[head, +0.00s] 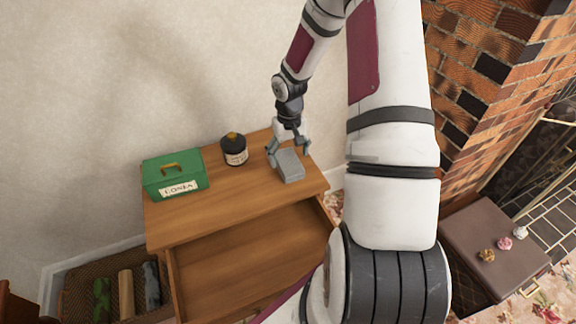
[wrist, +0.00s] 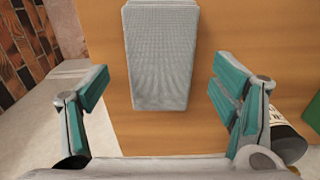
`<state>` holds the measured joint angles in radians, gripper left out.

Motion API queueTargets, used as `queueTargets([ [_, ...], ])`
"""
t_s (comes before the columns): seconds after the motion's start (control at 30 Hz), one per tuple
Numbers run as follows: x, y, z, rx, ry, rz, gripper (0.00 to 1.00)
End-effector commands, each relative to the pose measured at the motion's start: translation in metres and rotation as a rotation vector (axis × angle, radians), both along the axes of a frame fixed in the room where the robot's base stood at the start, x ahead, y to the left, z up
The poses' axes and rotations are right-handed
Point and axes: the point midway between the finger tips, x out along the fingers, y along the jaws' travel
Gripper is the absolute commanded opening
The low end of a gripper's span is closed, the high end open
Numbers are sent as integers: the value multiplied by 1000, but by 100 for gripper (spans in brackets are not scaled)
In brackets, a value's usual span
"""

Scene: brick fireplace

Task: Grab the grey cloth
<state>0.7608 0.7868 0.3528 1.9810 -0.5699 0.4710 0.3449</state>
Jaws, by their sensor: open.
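The grey cloth (head: 288,165) is a folded, textured block lying on the wooden cabinet top near its right end. In the wrist view the cloth (wrist: 160,55) is in the upper middle, between the lines of the two fingers. My gripper (head: 288,148) is just behind and above the cloth in the head view. In the wrist view my gripper (wrist: 162,95) is open, with one teal-padded finger on each side of the cloth and a gap on both sides. I see no contact with the cloth.
The wooden cabinet (head: 210,215) has an open, empty-looking drawer (head: 250,255) at its front. A dark jar (head: 234,150) stands left of the cloth, and a green box (head: 174,174) further left. A brown chest (head: 485,235) with small objects stands at right, by the brick fireplace.

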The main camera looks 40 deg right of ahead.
Motion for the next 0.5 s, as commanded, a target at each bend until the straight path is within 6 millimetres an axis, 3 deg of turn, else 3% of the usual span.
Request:
queueTargets([
  [0.2,2,1,-30,1,1,1,80],
  [0.5,1,1,-34,0,0,0,80],
])
